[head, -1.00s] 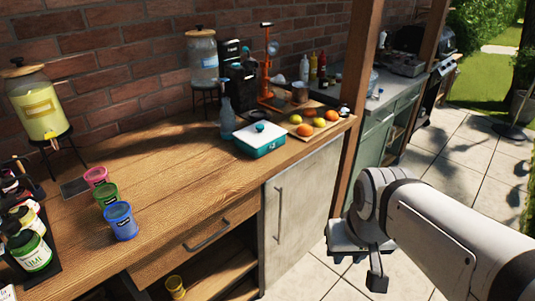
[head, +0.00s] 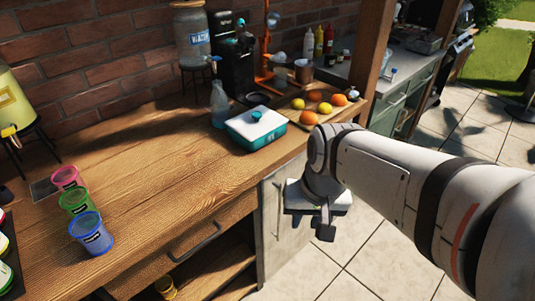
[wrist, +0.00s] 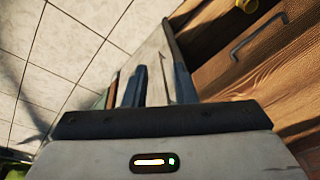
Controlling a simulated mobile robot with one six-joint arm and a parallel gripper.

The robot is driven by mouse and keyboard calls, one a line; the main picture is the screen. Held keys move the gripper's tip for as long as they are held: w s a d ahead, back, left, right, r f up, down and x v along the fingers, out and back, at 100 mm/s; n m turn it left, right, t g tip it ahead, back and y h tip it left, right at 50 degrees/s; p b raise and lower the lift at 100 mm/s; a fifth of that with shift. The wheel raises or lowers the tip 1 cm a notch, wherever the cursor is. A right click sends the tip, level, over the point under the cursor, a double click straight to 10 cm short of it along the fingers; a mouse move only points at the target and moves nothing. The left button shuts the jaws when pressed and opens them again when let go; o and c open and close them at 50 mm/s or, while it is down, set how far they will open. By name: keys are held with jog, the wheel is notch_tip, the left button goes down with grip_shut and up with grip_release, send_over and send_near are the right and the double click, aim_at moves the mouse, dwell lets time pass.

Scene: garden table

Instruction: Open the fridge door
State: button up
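The fridge door (head: 293,232) is a pale grey panel under the right end of the wooden counter, and it looks shut. A thin handle shows near the right finger. I see no contact with it.
A drawer with a dark handle (head: 195,242) is left of the door. Open tiled floor (head: 375,255) lies in front and right.

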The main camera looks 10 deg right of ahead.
jog(key=w+a+f+m+g+y+b, duration=0.1)
jog(key=a+f+m+y+b, duration=0.2)
jog(key=f, duration=0.4)
jog(key=w+a+f+m+g+y+b, duration=0.1)
jog(key=w+f+m+y+b, duration=0.15)
jog(key=f+b, duration=0.35)
jog(key=m+t+y+b, duration=0.7)
jog(key=m+t+b, duration=0.5)
jog(key=m+b, duration=0.75)
send_near(280, 209)
jog(key=w+a+f, duration=0.1)
jog(key=w+a, duration=0.1)
jog(key=b+x, duration=0.1)
jog(key=x, duration=0.6)
jog(key=shift+w, duration=0.4)
jog(key=shift+a, duration=0.1)
jog(key=shift+c, duration=0.5)
grip_shut()
